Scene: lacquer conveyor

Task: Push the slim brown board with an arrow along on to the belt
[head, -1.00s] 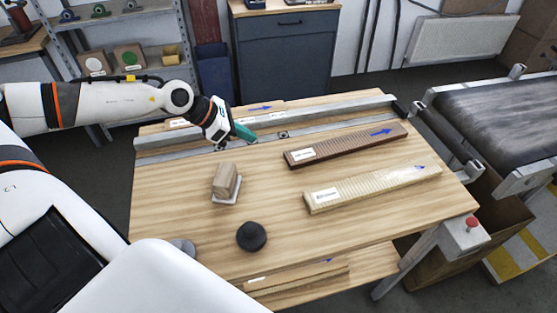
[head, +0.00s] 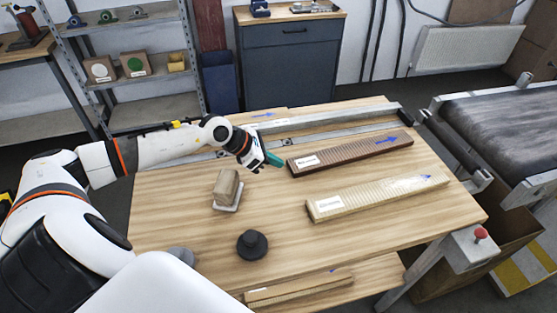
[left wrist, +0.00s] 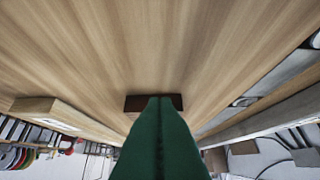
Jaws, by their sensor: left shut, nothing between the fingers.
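The slim brown board (head: 352,154) lies on the wooden table, its blue arrow pointing right towards the belt and a white label at its left end. The dark belt (head: 505,112) stands past the table's right edge. My left gripper (head: 276,161) is shut and empty, low at the board's left end. In the left wrist view its green fingers (left wrist: 160,125) point at the brown board's end (left wrist: 135,103), covering part of it. I cannot tell whether they touch. My right gripper is not in view.
A pale board (head: 375,193) with an arrow lies nearer, parallel to the brown one. A metal rail (head: 340,116) runs behind. A wooden block (head: 226,184) on a pale base and a black knob (head: 252,244) stand at left. A gap separates table and belt.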

